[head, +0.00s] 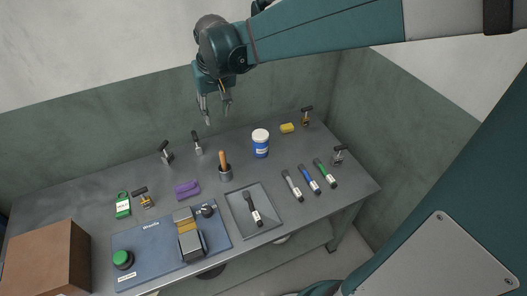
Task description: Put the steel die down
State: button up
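My gripper (216,112) hangs high over the back of the grey bench (100,188), fingers pointing down. Its fingers stand apart, and I see nothing between them. No thing is clearly marked as the steel die. A dark rod-like tool with a pale label (252,208) lies in the shallow grey tray (236,213) at the front of the bench. Similar tools with a grey band (292,186), a blue band (309,180) and a green band (325,173) lie side by side to the right of the tray. The gripper is well apart from all of them.
A blue board (150,245) carries a steel-and-brass block (188,236) and a green button (123,258). A brown box (47,258) stands front left.

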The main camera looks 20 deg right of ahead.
jog(key=s+d+t, duration=0.2)
jog(key=s+d, duration=0.1)
jog(key=s, duration=1)
jog(key=s+d+r+t, duration=0.1)
jog(key=s+d+t, duration=0.1)
jog(key=s, duration=1)
jog(key=shift+s+d+r, duration=0.2)
jog(key=shift+s+d, duration=0.15)
jog(key=shift+d, duration=0.25)
notch_tip(320, 180, down, 11)
jog(key=b, duration=1)
jog(key=shift+b, duration=0.4)
jog(key=shift+o, duration=0.3)
jog(key=shift+d+r, duration=0.1)
jog(key=shift+r, duration=0.05)
